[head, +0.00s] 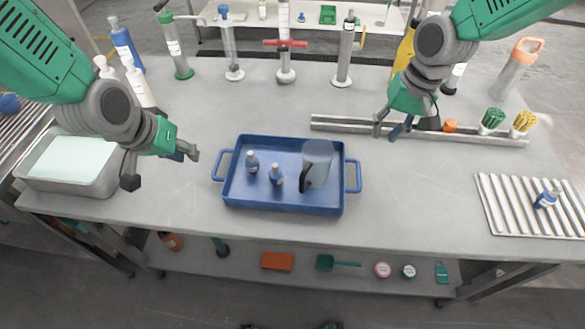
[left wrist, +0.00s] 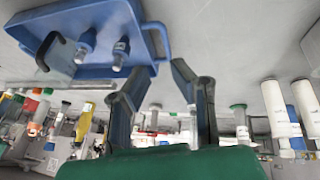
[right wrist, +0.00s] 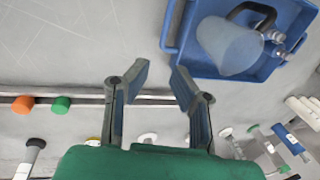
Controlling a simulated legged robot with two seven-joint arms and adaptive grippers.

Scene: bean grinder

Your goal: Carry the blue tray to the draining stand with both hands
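The blue tray (head: 285,207) lies on the grey table's front middle, with a loop handle at each end. It holds two small blue bottles (head: 252,162) (head: 276,174) and a clear jug (head: 318,160) with a dark handle. My left gripper (head: 160,168) is open and empty, left of the tray and apart from its left handle (head: 221,165). My right gripper (head: 392,130) is open and empty, behind and right of the right handle (head: 354,176). The tray also shows in the left wrist view (left wrist: 100,73) and right wrist view (right wrist: 190,60). The ribbed white draining stand (head: 510,205) lies at the right.
A small blue bottle (head: 546,199) stands on the draining stand. A metal basin (head: 75,165) sits at the left. A metal rail (head: 350,124) with brushes (head: 491,120) runs behind the tray on the right. The table between tray and stand is clear.

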